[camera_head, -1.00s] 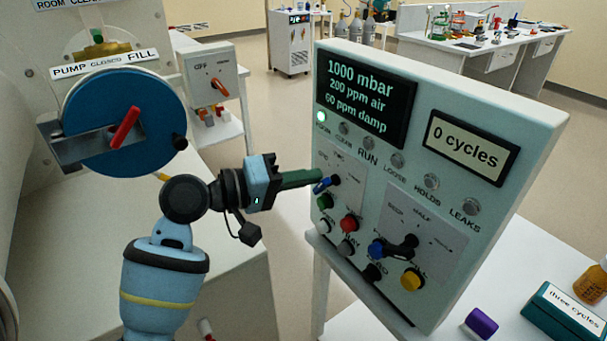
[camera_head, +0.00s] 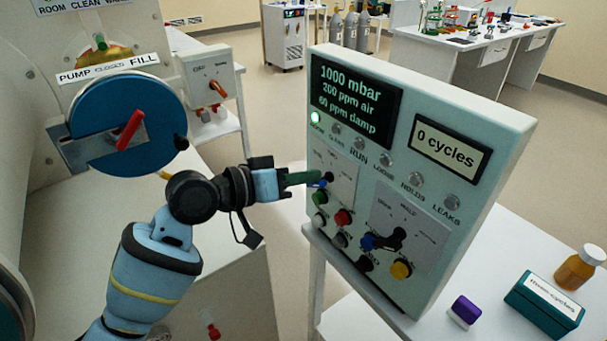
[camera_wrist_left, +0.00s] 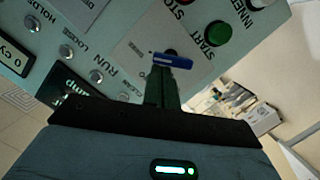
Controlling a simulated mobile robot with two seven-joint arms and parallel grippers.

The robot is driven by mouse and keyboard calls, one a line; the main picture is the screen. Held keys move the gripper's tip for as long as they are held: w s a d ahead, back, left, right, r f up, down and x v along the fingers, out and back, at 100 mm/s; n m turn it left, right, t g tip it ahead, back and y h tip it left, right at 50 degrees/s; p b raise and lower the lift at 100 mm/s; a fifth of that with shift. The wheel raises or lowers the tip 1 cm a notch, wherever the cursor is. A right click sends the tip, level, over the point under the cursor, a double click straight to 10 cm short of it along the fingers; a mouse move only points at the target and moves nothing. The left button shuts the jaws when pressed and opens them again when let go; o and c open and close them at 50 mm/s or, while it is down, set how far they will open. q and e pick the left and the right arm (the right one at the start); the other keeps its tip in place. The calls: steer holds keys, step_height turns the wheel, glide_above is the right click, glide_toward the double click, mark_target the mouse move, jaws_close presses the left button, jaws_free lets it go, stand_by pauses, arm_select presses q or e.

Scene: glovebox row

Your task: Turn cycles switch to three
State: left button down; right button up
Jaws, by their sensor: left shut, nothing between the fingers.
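The control panel (camera_head: 440,215) stands on a white bench, and its display (camera_head: 448,146) reads "0 cycles". A small rotary switch with a blue lever (camera_head: 325,182) sits at the panel's left, above the green button (camera_head: 319,198). Its plate lettering is too small to read in the head view. My left gripper (camera_head: 318,177) is shut and empty, its green fingertips at this lever and partly hiding it. In the left wrist view the blue lever (camera_wrist_left: 174,60) lies just beyond the shut fingertips (camera_wrist_left: 168,70); contact is unclear. My right gripper is out of view.
A second rotary switch (camera_head: 398,236) and several push buttons sit lower on the panel. A blue wheel with a red handle (camera_head: 130,130) is at left.

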arm_select(q)
steer(key=shift+s+d+f, duration=0.15)
steer(key=shift+f, duration=0.45)
steer(key=r+v, duration=0.1)
steer(key=v, duration=0.7)
stand_by(0.4)
